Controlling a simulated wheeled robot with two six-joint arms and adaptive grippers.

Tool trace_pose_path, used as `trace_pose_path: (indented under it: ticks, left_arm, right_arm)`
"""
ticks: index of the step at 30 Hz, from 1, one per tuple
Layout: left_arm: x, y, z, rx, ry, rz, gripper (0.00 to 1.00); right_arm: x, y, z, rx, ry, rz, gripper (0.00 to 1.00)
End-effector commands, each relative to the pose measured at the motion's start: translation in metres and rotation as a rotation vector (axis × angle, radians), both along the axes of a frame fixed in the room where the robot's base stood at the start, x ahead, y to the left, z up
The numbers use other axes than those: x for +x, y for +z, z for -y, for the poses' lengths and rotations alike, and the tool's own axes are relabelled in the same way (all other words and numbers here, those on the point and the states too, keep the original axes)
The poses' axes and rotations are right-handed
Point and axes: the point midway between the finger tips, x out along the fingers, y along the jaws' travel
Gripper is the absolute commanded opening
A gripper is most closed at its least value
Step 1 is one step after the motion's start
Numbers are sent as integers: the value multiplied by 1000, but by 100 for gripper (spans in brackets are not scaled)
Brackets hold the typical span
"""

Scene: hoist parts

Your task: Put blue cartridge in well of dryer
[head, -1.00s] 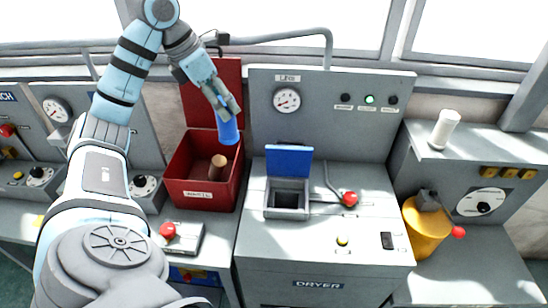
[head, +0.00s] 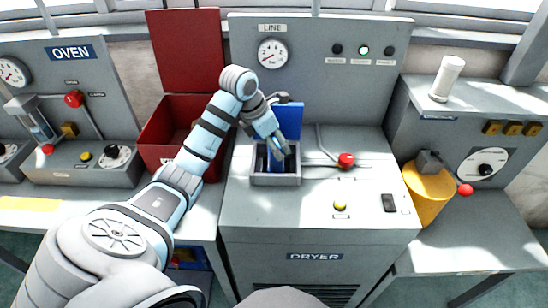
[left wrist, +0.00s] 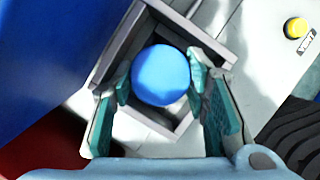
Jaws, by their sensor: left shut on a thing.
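The blue cartridge (left wrist: 161,76) is between the fingers of my left gripper (left wrist: 162,88), which is shut on it. In the left wrist view I look down on its round end, with the grey walls of the square well (left wrist: 214,48) around it. In the head view the left gripper (head: 277,150) is at the well (head: 276,180) of the dryer (head: 315,221), and the cartridge (head: 276,164) shows as blue inside the opening. How deep it sits is hard to tell. The blue lid (head: 290,119) stands open behind. My right gripper is not in view.
A red bin (head: 160,135) with its lid up stands left of the dryer, partly behind my left arm. A red knob (head: 346,160) and a yellow button (head: 340,205) are right of the well. A white cylinder (head: 447,78) stands on the right shelf.

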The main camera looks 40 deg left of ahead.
Motion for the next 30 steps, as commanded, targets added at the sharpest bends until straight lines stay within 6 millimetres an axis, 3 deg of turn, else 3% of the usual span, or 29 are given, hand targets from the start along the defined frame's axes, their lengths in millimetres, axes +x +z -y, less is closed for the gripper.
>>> trace_pose_path:
  ticks: [6,28,29,30]
  left_arm:
    - [0,-38,0,1,0,-2,0]
    - [0,-51,0,0,0,0,0]
    - [0,-51,0,0,0,-1,46]
    - [0,-51,0,0,0,0,53]
  right_arm:
    - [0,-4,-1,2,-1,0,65]
    - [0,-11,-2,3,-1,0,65]
    - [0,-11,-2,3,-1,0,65]
    - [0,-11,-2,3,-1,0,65]
